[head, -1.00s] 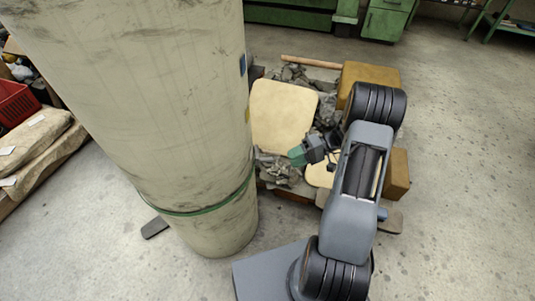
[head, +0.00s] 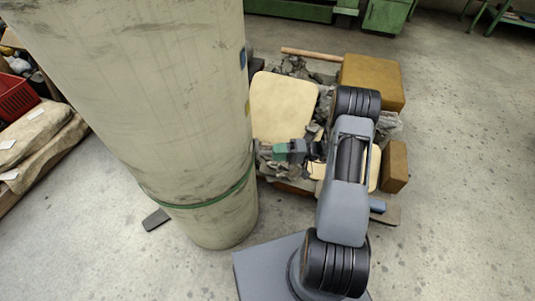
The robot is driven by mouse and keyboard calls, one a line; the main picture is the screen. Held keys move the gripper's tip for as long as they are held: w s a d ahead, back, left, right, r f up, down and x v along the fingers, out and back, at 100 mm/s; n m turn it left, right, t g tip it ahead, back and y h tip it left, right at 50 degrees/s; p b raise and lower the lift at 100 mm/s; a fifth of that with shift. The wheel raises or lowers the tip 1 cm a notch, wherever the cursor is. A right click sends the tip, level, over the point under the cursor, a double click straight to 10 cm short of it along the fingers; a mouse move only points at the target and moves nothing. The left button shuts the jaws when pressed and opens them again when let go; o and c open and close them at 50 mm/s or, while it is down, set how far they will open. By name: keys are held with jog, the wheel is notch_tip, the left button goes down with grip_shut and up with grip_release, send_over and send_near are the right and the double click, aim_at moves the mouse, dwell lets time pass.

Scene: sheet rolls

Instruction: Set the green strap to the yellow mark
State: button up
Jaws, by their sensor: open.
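A tall pale sheet roll (head: 150,90) stands upright at the left of centre. The green strap (head: 205,202) wraps around its lower part and looks slightly tilted in the picture. A small yellow mark (head: 247,109) shows on the roll's right edge, above the strap. A blue mark (head: 243,58) is higher on the same edge. My gripper (head: 273,152) has greenish fingers and points left at the roll's right side. It is open and holds nothing, at a height in the picture between the strap and the yellow mark. The strap's back side is hidden.
A low pile of rubble with a cream panel (head: 283,105) and brown blocks (head: 374,80) lies behind my arm. A red crate (head: 14,98) and wrapped slabs (head: 38,145) are at the left. The floor at right is clear.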

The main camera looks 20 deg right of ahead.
aim_at(268, 153)
jog(key=shift+x, duration=1.9)
jog(key=shift+c, duration=0.2)
grip_shut()
jog(key=shift+r, duration=0.1)
